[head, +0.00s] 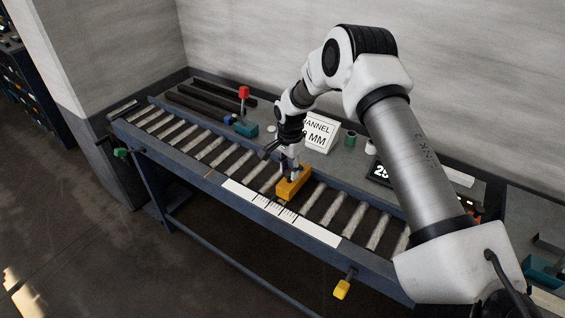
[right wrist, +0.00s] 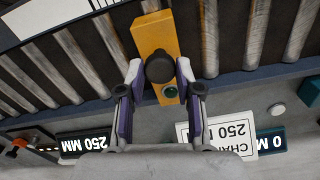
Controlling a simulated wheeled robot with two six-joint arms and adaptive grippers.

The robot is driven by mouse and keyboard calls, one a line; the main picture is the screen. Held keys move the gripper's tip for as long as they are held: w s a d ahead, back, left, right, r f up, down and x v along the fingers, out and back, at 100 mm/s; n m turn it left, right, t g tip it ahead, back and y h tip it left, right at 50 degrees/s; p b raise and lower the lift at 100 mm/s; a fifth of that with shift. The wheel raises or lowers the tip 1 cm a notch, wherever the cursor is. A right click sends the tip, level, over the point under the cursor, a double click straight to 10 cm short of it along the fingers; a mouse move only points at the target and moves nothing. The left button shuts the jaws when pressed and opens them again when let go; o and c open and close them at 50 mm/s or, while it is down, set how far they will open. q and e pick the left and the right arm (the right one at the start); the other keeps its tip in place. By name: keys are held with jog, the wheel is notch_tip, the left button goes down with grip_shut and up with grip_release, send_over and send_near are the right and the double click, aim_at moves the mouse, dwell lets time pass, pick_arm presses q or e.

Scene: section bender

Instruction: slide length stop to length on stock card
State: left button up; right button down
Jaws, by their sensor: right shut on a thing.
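The length stop (head: 293,186) is an orange-yellow block lying across the roller table, behind the white ruler scale (head: 322,235). It also shows in the right wrist view (right wrist: 152,35), with a round black knob (right wrist: 160,68). My right gripper (head: 288,168) is above the stop, its fingers (right wrist: 159,75) closed on either side of the knob. The white stock card (head: 320,130) stands behind the rollers, partly hidden by my arm; in the right wrist view (right wrist: 232,136) it appears upside down and reads 250 MM. The exact scale mark at the stop is too small to read. My left gripper is out of view.
A dark display (head: 379,172) stands right of the card and reads 250 MM in the right wrist view (right wrist: 82,145). Dark bars (head: 205,107), a red-topped post (head: 244,92) and a blue block (head: 246,128) lie at the back left. A yellow handle (head: 342,289) juts from the front.

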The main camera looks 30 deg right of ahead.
jog(key=shift+s+d, duration=0.3)
jog(key=shift+s, duration=0.3)
jog(key=shift+w+a+f, duration=0.1)
jog(key=shift+w+a, duration=0.05)
jog(key=shift+w, duration=0.1)
jog(key=c, duration=0.8)
grip_release()
jog(key=shift+w+a+f, duration=0.1)
jog(key=shift+w+a, duration=0.05)
jog(key=shift+w, duration=0.15)
jog(key=shift+c, duration=0.2)
jog(key=shift+o, duration=0.3)
jog(key=shift+w+f, duration=0.15)
jog(key=shift+w, duration=0.1)
jog(key=shift+s+d+r, duration=0.2)
jog(key=shift+s+r, duration=0.05)
notch_tip(320, 180, up, 12)
jog(key=shift+w+f, duration=0.15)
jog(key=shift+f, duration=0.05)
